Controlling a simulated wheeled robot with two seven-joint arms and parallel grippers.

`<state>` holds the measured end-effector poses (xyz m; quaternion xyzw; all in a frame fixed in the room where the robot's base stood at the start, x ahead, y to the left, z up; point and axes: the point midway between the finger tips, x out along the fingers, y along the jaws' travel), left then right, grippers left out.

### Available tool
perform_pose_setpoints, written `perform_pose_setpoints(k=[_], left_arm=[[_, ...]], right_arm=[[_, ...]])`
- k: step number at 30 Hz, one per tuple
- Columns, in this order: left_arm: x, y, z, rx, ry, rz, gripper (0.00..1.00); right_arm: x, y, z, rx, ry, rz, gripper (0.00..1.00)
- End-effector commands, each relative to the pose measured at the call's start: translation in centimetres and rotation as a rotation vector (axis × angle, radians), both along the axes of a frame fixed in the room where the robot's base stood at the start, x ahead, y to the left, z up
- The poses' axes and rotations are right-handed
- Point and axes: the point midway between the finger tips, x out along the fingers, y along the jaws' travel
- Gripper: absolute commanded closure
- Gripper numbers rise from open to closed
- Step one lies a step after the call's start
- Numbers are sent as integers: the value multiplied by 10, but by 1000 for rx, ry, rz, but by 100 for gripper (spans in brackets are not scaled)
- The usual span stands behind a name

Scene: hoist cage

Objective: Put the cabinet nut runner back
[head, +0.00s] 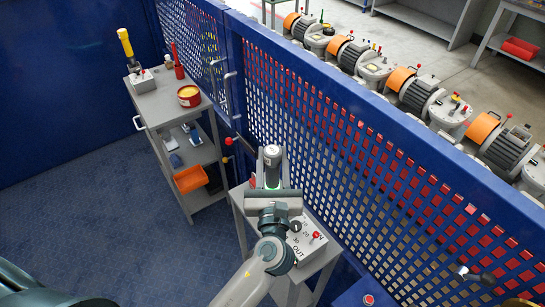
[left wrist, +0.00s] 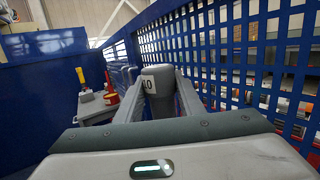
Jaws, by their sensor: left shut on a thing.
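My left gripper (head: 272,190) is shut on a grey upright cylinder (head: 272,157) with a rounded top and a white label, which looks like the nut runner. In the left wrist view the same nut runner (left wrist: 168,100) stands between the two fingers, its label facing me; its lower end is hidden. In the head view the gripper is over the far end of a small grey stand (head: 237,205), beside a grey box (head: 305,240) marked OUT with numbers and a red-knobbed lever. I cannot tell whether the nut runner touches the stand. My right gripper is not in view.
A blue perforated fence (head: 350,170) runs close along the right of the stand. A grey shelf trolley (head: 180,125) at the left carries a yellow-handled tool (head: 125,42), a red tin (head: 189,96) and an orange bin (head: 190,179). Blue floor (head: 70,180) is free at left.

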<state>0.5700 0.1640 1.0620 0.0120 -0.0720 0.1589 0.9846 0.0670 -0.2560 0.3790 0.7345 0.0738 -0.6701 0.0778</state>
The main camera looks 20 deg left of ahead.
Motion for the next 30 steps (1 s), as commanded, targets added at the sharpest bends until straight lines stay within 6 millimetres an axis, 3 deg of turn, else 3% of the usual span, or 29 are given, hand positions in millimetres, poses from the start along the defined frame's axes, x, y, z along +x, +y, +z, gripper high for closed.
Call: perform_pose_setpoints(k=[27,28,30], left_arm=[[0,0,-20,0,-3,0,100],[0,0,-19,0,-3,0,58],[0,0,-20,0,-2,0,43]], right_arm=[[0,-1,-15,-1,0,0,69],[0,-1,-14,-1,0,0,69],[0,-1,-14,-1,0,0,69]])
